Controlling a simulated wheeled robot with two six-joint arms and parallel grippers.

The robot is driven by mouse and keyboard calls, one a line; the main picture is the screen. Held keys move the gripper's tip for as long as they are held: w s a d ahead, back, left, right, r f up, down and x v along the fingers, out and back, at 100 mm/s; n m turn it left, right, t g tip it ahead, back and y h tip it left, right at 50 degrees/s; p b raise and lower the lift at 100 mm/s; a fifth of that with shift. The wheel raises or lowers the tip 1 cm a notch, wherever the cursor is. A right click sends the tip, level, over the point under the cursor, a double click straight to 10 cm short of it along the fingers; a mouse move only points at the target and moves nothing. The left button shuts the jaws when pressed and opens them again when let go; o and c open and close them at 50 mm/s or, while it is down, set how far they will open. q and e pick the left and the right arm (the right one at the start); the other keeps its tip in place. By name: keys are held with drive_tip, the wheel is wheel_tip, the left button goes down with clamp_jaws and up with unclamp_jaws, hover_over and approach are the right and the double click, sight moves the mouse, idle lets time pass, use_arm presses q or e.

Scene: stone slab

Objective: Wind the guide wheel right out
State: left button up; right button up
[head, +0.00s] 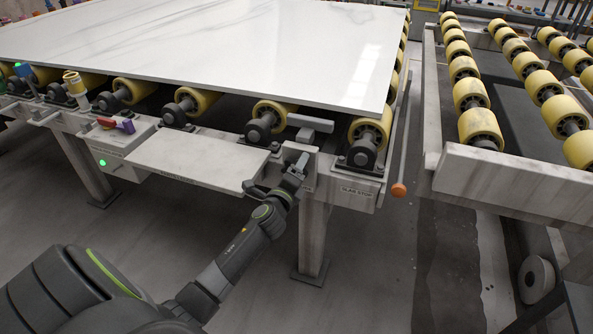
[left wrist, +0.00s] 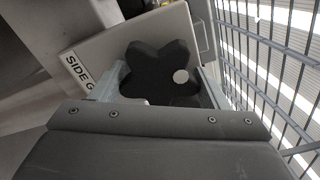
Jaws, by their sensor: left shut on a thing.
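The guide wheel is a black lobed knob (left wrist: 158,68) with a pale round dot on its right lobe, in the left wrist view. It sits in front of a light plate (left wrist: 105,50) with a partly hidden label reading "SIDE G". My left gripper (head: 297,168) is at the front of the roller table, right of the pale ledge. In the left wrist view its fingers (left wrist: 163,88) are on either side of the knob, shut on it. In the head view the gripper hides the knob. My right gripper is not in view.
A large white slab (head: 230,45) lies on yellow rollers (head: 270,112). A pale ledge (head: 195,160) juts out left of my gripper. A grey block (head: 310,122) stands above it. An orange-ended lever (head: 398,190) and a second roller table (head: 500,165) are at right.

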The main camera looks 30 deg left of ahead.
use_arm(q)
drive_tip(key=shift+f, duration=0.1)
drive_tip(key=o, duration=0.9)
drive_tip(key=shift+o, duration=0.3)
drive_tip(key=shift+s, duration=0.1)
drive_tip(key=shift+s, duration=0.25)
drive_tip(key=v, duration=1.6)
drive_tip(key=shift+s+p, duration=0.4)
drive_tip(key=shift+p, duration=0.05)
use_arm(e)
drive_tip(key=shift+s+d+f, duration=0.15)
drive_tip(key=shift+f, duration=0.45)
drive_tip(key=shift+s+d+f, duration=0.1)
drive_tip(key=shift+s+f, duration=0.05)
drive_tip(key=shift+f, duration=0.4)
